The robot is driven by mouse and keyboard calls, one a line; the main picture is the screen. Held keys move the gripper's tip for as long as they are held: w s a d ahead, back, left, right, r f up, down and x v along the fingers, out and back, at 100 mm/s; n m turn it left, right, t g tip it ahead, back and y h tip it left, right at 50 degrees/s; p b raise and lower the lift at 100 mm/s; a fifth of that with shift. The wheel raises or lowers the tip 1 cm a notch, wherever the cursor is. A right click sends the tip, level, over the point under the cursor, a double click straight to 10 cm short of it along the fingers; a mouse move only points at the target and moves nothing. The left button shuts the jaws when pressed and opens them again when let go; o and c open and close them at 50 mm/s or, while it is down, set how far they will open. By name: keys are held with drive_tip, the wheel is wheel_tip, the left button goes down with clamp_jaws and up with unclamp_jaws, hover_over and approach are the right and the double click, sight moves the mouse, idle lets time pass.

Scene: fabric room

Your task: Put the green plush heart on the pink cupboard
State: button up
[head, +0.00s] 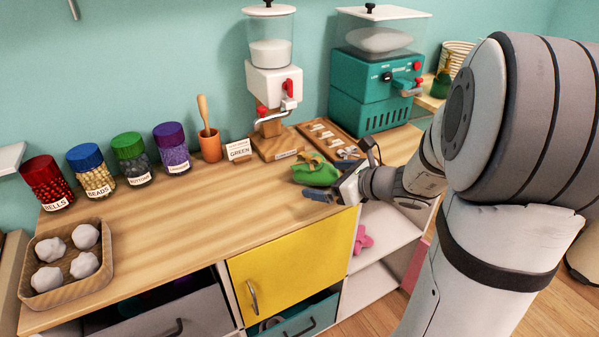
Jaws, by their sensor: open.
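A green plush (316,175), with a lighter green part and a small orange spot on top, lies on the wooden counter near its right front. Its heart shape is not clear from here. My gripper (331,175) reaches in from the right, low over the counter. It is open, with one dark finger at the near side of the plush and the other toward its far side; I cannot tell whether they touch it. A narrow pink panel (414,265) shows low at the right, partly hidden by my arm; I cannot tell whether it is the pink cupboard.
A wooden tray (323,133) and a white-and-red dispenser (273,82) stand behind the plush, with a teal machine (372,95) farther right. Jars and a basket (108,272) are left. A yellow door (290,262) and open shelf with a pink plush (362,240) are below. The counter's middle is clear.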

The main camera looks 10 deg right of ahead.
sight(312, 172)
drive_tip(key=shift+w+d+f+m, duration=0.45)
drive_tip(key=shift+d+f+m, duration=0.15)
drive_tip(key=shift+w+d+f+t+h, duration=0.1)
drive_tip(key=shift+w+t+h, duration=0.15)
drive_tip(key=shift+t+h, duration=0.05)
drive_tip(key=x, duration=0.2)
drive_tip(key=b+x, duration=0.1)
drive_tip(key=x, duration=0.2)
drive_tip(key=r+x, duration=0.1)
drive_tip(key=x, duration=0.1)
drive_tip(key=shift+w+a+f, duration=0.1)
drive_tip(key=shift+w+a, duration=0.15)
drive_tip(key=c, duration=0.7)
